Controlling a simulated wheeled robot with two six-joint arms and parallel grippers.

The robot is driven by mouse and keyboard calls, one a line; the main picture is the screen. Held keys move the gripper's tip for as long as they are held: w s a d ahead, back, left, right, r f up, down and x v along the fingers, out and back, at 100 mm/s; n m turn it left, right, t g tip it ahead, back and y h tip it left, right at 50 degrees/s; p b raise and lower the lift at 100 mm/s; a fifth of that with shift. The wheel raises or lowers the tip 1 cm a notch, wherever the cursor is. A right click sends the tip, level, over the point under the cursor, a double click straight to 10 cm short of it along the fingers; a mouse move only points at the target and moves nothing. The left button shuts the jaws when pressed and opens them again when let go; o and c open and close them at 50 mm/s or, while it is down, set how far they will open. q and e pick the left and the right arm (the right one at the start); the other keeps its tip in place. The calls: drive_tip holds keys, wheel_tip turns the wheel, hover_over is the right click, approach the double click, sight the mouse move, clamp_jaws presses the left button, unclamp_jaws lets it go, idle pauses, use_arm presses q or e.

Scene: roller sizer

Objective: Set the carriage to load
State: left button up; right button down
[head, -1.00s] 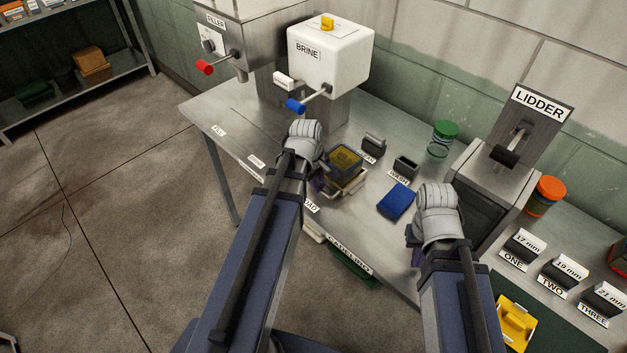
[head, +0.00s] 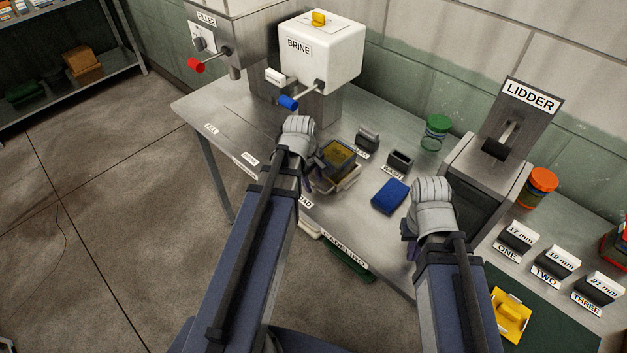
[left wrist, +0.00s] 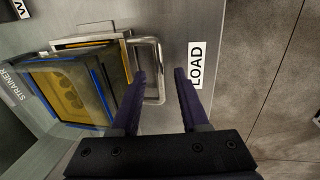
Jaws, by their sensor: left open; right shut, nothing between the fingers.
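The carriage (left wrist: 90,42) is a metal-framed tray with a looped metal handle (left wrist: 161,60). It bears a dark-framed box with a yellow, round-marked inside (left wrist: 68,88). In the head view the box (head: 338,154) sits near the table's front edge, partly behind my left wrist. My left gripper (left wrist: 161,72) is open, with one finger on each side of the handle's outer bar in the picture; contact cannot be told. A LOAD label (left wrist: 196,62) lies beside the right finger, and a STRAINER label (left wrist: 12,88) is at the left. My right gripper (head: 409,240) is shut and empty; its fingers are mostly hidden.
A blue block (head: 390,196) lies right of the carriage. The LIDDER machine (head: 485,165) stands at the right. The table's front edge is close.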

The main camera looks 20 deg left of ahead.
use_arm(q)
wheel_tip(320, 180, up, 8)
drive_tip(key=s+p, duration=0.1)
drive_tip(key=p, duration=0.6)
drive_tip(key=shift+s+a+f, duration=0.2)
drive_tip(key=shift+a+f, duration=0.05)
drive_tip(key=s+d+f+m+g+y+b, duration=0.1)
drive_tip(key=s+d+m, duration=0.3)
drive_tip(key=d+m, duration=0.5)
drive_tip(key=s+d+f+m+g+y+b, duration=0.1)
drive_tip(key=s+d+f+m, duration=0.1)
drive_tip(key=s+d+m, duration=0.3)
drive_tip(key=d+m, duration=0.3)
drive_tip(key=d, duration=0.2)
drive_tip(key=shift+s+d+m, duration=0.2)
drive_tip(key=shift+s+m, duration=0.1)
drive_tip(key=shift+m, duration=0.1)
idle(0.8)
